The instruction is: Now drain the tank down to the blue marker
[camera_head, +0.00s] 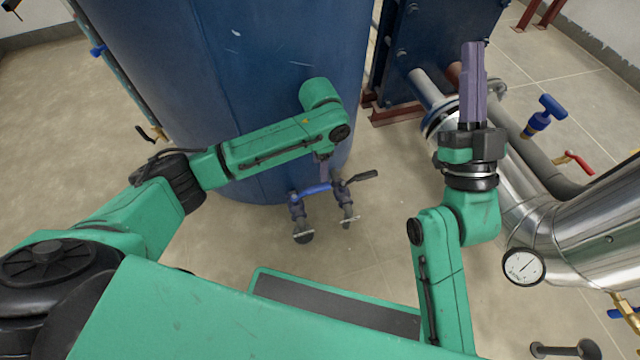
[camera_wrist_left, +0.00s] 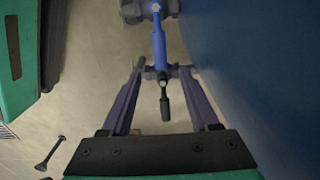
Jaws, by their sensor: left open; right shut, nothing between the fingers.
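The big blue tank (camera_head: 270,60) fills the upper middle of the head view. At its foot is a valve assembly with a blue bar (camera_head: 318,189) and a black lever (camera_head: 362,177). My left gripper (camera_head: 322,170) is at this assembly, mostly hidden by its own arm. In the left wrist view its fingers (camera_wrist_left: 161,72) are open, one on each side of the black lever (camera_wrist_left: 165,106); I cannot tell whether they touch it. A small blue piece (camera_head: 98,50) sits on the thin side tube of the tank. My right gripper (camera_head: 473,85) points up, shut and empty.
Silver pipes (camera_head: 595,230) with a gauge (camera_head: 523,266) lie close to my right arm. A blue-handled valve (camera_head: 546,112) and a red-lever valve (camera_head: 575,160) stand beyond. A dark blue plate unit (camera_head: 435,40) is at the back. The floor at left is clear.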

